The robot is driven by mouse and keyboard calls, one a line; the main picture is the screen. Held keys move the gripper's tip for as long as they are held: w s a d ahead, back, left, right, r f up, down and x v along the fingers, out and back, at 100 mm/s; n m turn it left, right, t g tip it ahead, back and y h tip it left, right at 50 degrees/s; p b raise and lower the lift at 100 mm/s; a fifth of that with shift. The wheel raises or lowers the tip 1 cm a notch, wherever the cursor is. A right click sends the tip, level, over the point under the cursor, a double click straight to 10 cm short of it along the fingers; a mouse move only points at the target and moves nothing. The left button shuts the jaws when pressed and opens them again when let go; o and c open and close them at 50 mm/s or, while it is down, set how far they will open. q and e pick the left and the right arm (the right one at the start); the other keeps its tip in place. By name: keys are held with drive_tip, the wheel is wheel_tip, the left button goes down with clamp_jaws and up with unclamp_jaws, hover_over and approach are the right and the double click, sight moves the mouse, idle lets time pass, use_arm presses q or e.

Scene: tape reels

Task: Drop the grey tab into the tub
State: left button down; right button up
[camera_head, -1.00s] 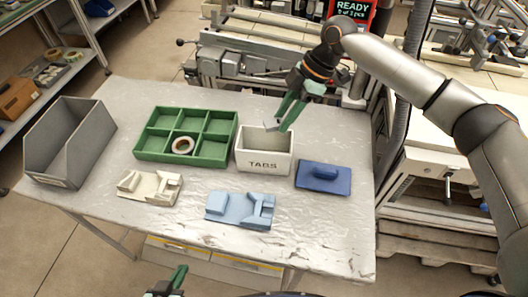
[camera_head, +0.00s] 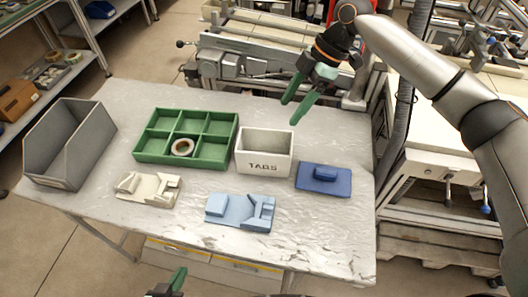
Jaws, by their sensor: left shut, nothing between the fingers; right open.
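The white tub (camera_head: 263,165) marked TABS stands on the table, right of the green tray. Its front wall hides most of its floor, and I cannot make out the grey tab in it or anywhere else. My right gripper (camera_head: 290,113) is open and empty, above and slightly right of the tub's back edge, fingers pointing down and left. My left gripper (camera_head: 181,272) shows only in part at the bottom edge, shut and empty, in front of the table and away from the tub.
The green compartment tray (camera_head: 221,152) holds a tape roll (camera_head: 182,147) in a front compartment. A grey bin (camera_head: 75,150) stands at the left. A cream block (camera_head: 150,188), a light blue block (camera_head: 240,210) and a dark blue pad (camera_head: 324,179) lie in front. The table's front right (camera_head: 325,235) is bare.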

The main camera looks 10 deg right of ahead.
drive_tip(key=v, duration=0.8)
drive_tip(key=shift+r, duration=0.2)
